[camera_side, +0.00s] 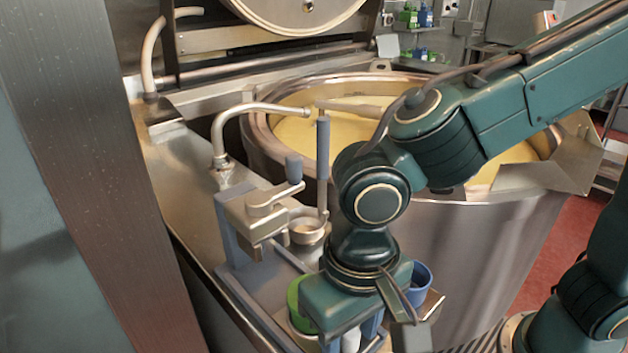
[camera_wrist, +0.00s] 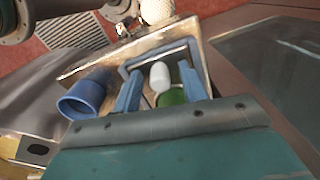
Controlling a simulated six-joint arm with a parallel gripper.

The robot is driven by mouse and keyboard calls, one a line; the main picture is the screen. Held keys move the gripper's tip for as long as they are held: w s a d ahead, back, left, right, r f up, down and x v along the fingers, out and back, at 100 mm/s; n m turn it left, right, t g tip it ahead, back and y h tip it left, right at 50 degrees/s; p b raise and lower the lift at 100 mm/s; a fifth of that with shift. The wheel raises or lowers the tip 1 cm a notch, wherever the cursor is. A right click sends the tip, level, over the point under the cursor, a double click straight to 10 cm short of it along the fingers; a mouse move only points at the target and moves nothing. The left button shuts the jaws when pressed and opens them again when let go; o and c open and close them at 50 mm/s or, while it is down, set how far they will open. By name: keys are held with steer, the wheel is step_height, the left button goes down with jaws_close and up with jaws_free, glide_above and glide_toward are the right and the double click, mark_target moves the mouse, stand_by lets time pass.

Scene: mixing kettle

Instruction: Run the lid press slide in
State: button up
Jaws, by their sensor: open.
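The lid press (camera_side: 262,215) stands left of my arm in the side view, a grey metal body with a blue-knobbed lever on a blue-grey frame (camera_side: 232,262). A small metal cup (camera_side: 307,232) sits beside it. My gripper (camera_side: 352,338) points down in front of the press, partly cut off by the lower picture edge. In the wrist view, my gripper (camera_wrist: 160,70) is open, with blue fingers apart. A blue-grey U-shaped bar (camera_wrist: 158,52) shows beyond the fingertips; I cannot tell whether it belongs to the slide. A white rounded piece (camera_wrist: 160,77) shows between the fingers.
A green cup (camera_side: 301,300) is beside my gripper, and a blue cup (camera_side: 420,281) stands to its right. The large kettle (camera_side: 480,245) with yellow contents is behind my arm. A curved metal pipe (camera_side: 219,130) rises left of the kettle.

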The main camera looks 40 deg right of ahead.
jaws_close()
steer(key=shift+w, duration=0.1)
steer(key=w, duration=0.6)
steer(key=shift+w, duration=0.4)
jaws_free()
steer(key=shift+r, duration=0.15)
step_height(320, 180, up, 14)
steer(key=shift+f, duration=0.2)
stand_by(0.5)
